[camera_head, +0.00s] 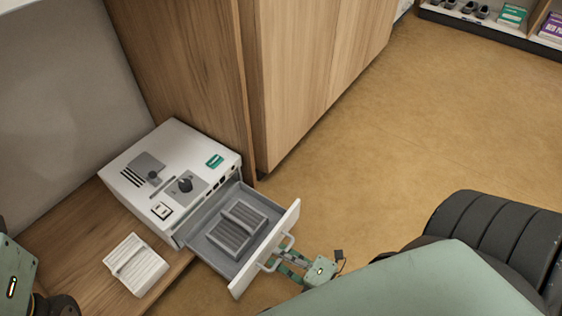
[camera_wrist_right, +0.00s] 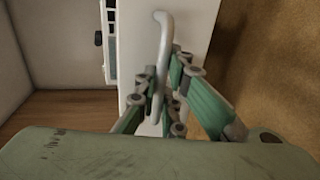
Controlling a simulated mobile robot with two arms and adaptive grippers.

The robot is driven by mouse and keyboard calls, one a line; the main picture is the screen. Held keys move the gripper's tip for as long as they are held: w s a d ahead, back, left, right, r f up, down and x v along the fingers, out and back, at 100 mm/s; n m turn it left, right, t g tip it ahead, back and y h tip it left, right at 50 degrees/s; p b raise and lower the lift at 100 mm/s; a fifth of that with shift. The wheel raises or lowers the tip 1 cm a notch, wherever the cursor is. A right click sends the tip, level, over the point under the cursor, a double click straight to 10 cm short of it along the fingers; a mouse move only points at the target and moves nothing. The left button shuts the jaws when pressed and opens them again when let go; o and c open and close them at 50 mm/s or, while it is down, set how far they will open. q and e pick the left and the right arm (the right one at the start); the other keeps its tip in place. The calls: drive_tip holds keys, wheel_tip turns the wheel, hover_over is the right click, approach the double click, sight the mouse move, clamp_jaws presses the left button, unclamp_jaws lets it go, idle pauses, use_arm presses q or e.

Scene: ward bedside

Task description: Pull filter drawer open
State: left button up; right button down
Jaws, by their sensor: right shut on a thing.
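The white device (camera_head: 150,200) stands on the wooden surface, and its filter drawer (camera_head: 206,237) is pulled well out. A grey ribbed filter (camera_head: 237,228) lies inside the drawer. The drawer's white front (camera_head: 250,270) carries a bar handle (camera_head: 284,247). My right gripper (camera_head: 284,268) is shut on the handle. In the right wrist view the handle (camera_wrist_right: 163,40) runs between the green fingers of my right gripper (camera_wrist_right: 165,95). At the left edge of the head view only part of my left arm shows; its fingers are not visible.
A white ribbed filter (camera_head: 136,264) lies on the wooden surface (camera_head: 70,240) in front of the device. A wooden cabinet (camera_head: 300,70) stands right behind the device. The brown floor (camera_head: 440,120) to the right is clear up to a low shelf (camera_head: 480,28) holding shoes and boxes.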

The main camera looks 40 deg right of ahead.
drive_tip(key=c, duration=1.8)
unclamp_jaws()
drive_tip(key=shift+c, duration=0.2)
drive_tip(key=shift+r, duration=0.25)
drive_tip(key=o, duration=1)
drive_tip(key=r, duration=0.9)
drive_tip(key=shift+w, duration=0.25)
drive_tip(key=shift+s+r, duration=0.15)
drive_tip(key=shift+r, duration=0.25)
drive_tip(key=c, duration=1)
drive_tip(key=shift+s, duration=0.1)
drive_tip(key=shift+f, duration=0.15)
